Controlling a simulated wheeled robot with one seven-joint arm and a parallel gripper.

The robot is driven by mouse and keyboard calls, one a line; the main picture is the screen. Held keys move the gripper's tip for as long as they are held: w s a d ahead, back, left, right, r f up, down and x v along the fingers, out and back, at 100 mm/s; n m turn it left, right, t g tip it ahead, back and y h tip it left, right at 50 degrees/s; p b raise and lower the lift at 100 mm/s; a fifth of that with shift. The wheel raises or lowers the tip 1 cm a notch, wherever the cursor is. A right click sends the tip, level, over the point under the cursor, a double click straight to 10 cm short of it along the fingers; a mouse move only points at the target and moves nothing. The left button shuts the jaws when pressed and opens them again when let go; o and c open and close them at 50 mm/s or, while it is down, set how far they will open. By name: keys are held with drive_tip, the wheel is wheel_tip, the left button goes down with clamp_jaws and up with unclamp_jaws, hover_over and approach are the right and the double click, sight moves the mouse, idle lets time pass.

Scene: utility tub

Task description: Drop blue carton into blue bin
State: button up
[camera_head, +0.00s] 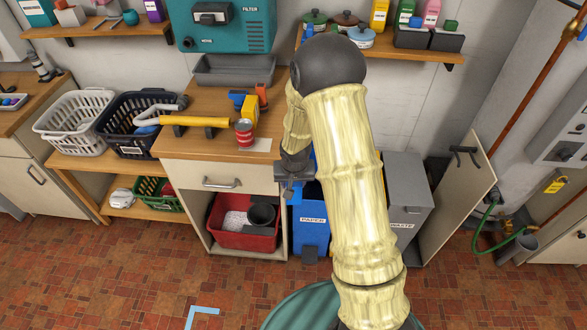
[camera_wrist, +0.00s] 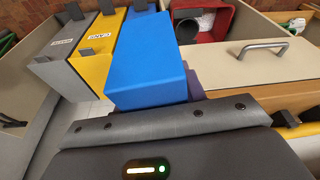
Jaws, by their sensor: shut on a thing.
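The blue carton (camera_wrist: 150,65) fills the middle of the wrist view, held just beyond my gripper's edge. My gripper (camera_head: 292,180) is shut on it; the fingertips are mostly hidden in the wrist view. In the head view only a small blue patch shows at the gripper. The blue bin (camera_head: 311,225), labelled PAPER, stands on the floor below and just right of the gripper, partly behind my arm. In the wrist view the blue bin (camera_wrist: 136,17) shows beyond the carton, which covers much of it. The carton appears above the bin; its exact height is unclear.
A yellow bin (camera_wrist: 92,50) and a grey WASTE bin (camera_head: 408,190) stand beside the blue one. An open door (camera_head: 458,205) stands right.

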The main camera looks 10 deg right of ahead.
drive_tip(key=s+d+f+n, duration=0.1)
drive_tip(key=s+f+n, duration=0.1)
drive_tip(key=s+f, duration=0.3)
wheel_tip(320, 180, down, 5)
drive_tip(key=shift+r, duration=0.2)
drive_tip(key=shift+w+d, duration=0.1)
